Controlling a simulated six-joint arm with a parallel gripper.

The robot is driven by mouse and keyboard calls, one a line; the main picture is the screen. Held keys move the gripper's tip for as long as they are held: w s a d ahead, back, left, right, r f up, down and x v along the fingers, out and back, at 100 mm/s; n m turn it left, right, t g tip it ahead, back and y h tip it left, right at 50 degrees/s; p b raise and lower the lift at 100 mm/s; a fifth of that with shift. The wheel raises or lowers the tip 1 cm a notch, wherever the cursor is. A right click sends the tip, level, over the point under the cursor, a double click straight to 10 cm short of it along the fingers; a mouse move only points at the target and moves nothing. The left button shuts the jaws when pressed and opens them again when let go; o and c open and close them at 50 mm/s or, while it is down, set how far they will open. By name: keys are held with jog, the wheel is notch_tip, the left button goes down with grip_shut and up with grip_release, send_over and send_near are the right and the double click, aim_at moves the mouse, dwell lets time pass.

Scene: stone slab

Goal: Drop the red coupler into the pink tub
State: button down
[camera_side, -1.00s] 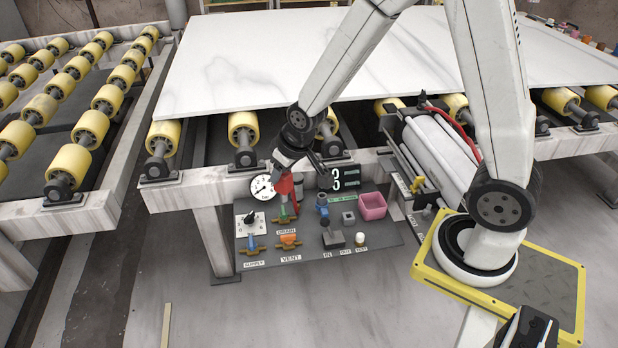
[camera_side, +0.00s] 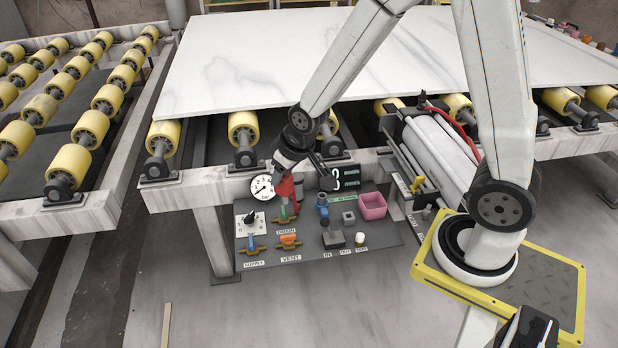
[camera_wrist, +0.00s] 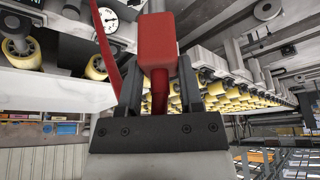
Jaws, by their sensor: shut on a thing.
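My gripper (camera_side: 291,180) is shut on the red coupler (camera_wrist: 170,45). In the wrist view the coupler sits between the two dark fingers, its blocky end pointing away from the gripper body. In the side view the coupler (camera_side: 286,189) shows as a small red shape under the wrist, above the left half of the grey panel. The pink tub (camera_side: 373,207) stands on the right part of the panel, to the right of the gripper and apart from it. I see no object in the tub.
The grey panel (camera_side: 385,238) carries a black-knobbed switch, a green valve (camera_side: 283,218), an orange valve (camera_side: 288,240), a blue fitting (camera_side: 322,208) and an upright dark post. A round gauge (camera_side: 262,187) and a display (camera_side: 348,178) stand behind. The stone slab (camera_side: 240,60) lies above on rollers.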

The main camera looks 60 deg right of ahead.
jog(key=shift+w+d, duration=0.1)
jog(key=shift+d, duration=0.05)
jog(key=w+d+f, duration=0.2)
jog(key=d+f, duration=0.3)
jog(key=d, duration=0.6)
jog(key=w+d+f, duration=0.2)
jog(key=d+f, duration=0.3)
jog(key=d, duration=0.5)
jog(key=s+d+f, duration=0.5)
jog(key=d+f, duration=0.1)
jog(key=d, duration=0.4)
jog(key=s+d+f, duration=0.6)
jog(key=d+f, duration=0.1)
jog(key=d, duration=0.4)
jog(key=shift+d, duration=0.2)
jog(key=shift+f, duration=0.1)
jog(key=shift+f, duration=2.85)
